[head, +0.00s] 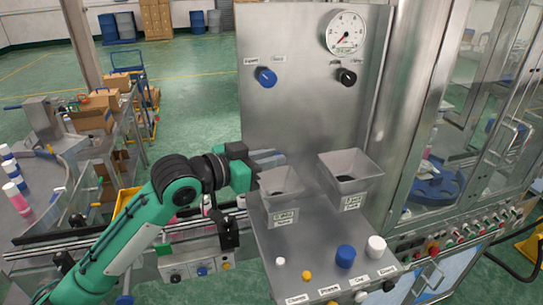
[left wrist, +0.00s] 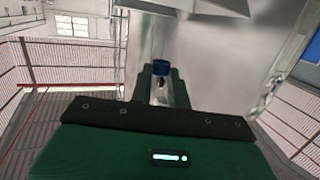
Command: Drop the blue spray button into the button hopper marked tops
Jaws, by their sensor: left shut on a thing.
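My left gripper (head: 268,158) reaches in from the left behind the left hopper (head: 282,184) on the steel stand. In the left wrist view it is shut on the small blue spray button (left wrist: 161,68), held between the fingertips. The button does not show clearly in the head view. The right hopper (head: 350,168) stands to the right, apart from the gripper. Both hoppers are open-topped grey metal bins with a small label on the front; the lettering is too small to read surely. My right gripper is not in view.
A steel back panel (head: 305,105) with a gauge (head: 345,33) and two knobs stands behind the hoppers. A glass-walled machine (head: 440,150) stands at right, a conveyor (head: 120,236) at left.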

